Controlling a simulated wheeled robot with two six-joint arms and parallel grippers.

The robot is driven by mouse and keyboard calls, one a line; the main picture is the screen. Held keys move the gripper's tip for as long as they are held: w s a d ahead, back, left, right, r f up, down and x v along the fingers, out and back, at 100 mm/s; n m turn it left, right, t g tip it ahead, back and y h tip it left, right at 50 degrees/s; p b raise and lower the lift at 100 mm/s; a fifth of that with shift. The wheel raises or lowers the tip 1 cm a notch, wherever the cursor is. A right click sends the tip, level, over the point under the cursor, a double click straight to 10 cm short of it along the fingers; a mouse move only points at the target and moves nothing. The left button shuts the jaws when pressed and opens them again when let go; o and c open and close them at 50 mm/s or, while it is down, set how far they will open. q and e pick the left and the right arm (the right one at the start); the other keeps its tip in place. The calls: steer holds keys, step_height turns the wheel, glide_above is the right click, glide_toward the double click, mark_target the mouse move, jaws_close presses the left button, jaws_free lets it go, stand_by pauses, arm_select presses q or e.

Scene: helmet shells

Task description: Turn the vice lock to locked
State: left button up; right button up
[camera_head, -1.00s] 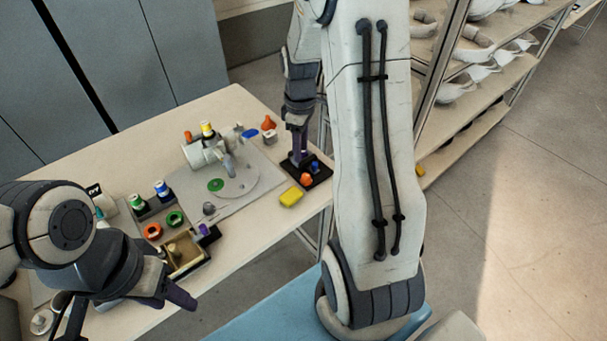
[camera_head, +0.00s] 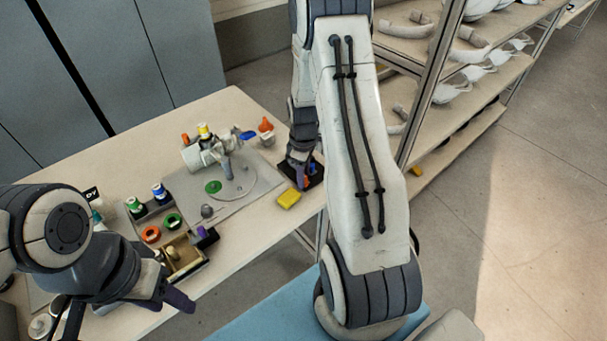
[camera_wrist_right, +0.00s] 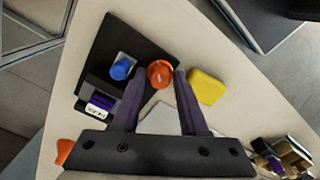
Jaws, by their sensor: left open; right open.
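My right gripper (camera_head: 301,180) is open at the right end of the table, low over a black base (camera_head: 316,180). In the right wrist view the base (camera_wrist_right: 128,38) carries an orange knob (camera_wrist_right: 160,73), a blue knob (camera_wrist_right: 121,68) and a purple labelled cylinder (camera_wrist_right: 101,103). The orange knob sits between the tips of my open right fingers (camera_wrist_right: 158,82); contact cannot be told. A grey vice-like fixture (camera_head: 204,154) with a blue lever (camera_head: 247,135) stands on a grey plate (camera_head: 262,188). Which part is the vice lock is unclear. My left gripper (camera_head: 176,299) is open and empty at the front left.
A yellow block (camera_head: 289,199) lies beside the black base and also shows in the right wrist view (camera_wrist_right: 206,87). An orange piece (camera_head: 265,125) stands behind. Spools and a small tray (camera_head: 186,268) are at the left. Shelves (camera_head: 470,110) stand to the right.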

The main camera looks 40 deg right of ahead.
jaws_close()
steer(key=shift+m, duration=0.3)
steer(key=m, duration=0.3)
steer(key=shift+m+p, duration=0.3)
steer(key=shift+p, duration=0.1)
steer(key=m, duration=0.4)
steer(key=shift+m+p, duration=0.3)
steer(key=m, duration=0.9)
steer(key=shift+p, duration=0.4)
steer(key=shift+w+m, duration=0.1)
steer(key=shift+m, duration=0.2)
